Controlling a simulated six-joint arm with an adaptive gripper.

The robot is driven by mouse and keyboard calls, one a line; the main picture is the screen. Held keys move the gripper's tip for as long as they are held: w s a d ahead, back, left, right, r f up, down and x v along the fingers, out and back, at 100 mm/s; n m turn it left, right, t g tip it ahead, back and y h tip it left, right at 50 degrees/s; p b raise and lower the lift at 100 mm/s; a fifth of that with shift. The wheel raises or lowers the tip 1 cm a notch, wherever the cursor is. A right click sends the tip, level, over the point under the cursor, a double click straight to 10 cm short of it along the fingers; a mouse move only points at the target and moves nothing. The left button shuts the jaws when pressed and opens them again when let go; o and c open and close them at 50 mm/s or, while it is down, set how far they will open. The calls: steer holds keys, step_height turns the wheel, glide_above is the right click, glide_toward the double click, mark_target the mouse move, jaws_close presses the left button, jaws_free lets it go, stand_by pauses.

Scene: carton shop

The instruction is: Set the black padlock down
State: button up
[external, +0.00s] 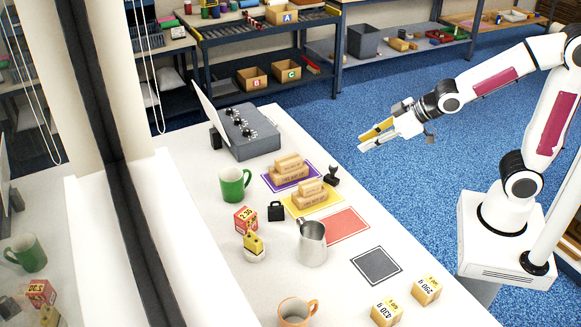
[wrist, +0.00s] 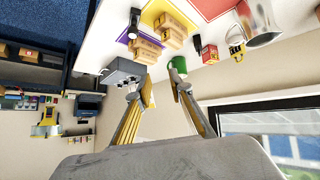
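The black padlock (external: 276,210) stands on the white table between the green mug and the metal pitcher, beside the yellow mat. It also shows as a small dark shape in the wrist view (wrist: 197,44). My gripper (external: 364,140) is in the air right of the table, over the blue floor and well away from the padlock. In the wrist view my gripper (wrist: 155,84) has its two fingers spread apart with nothing held between them.
Near the padlock are the green mug (external: 233,185), a red box (external: 245,219), the pitcher (external: 312,243) and wooden blocks on the yellow mat (external: 296,210). The red mat (external: 342,226) and dark grey mat (external: 376,265) are bare.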

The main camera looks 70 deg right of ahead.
steer(key=s+r+m+g, duration=0.1)
steer(key=s+g, duration=0.1)
steer(key=s, duration=0.9)
steer(key=s+r+g, duration=0.1)
steer(key=s+r, duration=0.1)
steer(key=s, duration=1)
steer(key=shift+s+d+m+g, duration=0.15)
steer(key=shift+s+m+g, duration=0.05)
steer(key=shift+m+g, duration=0.2)
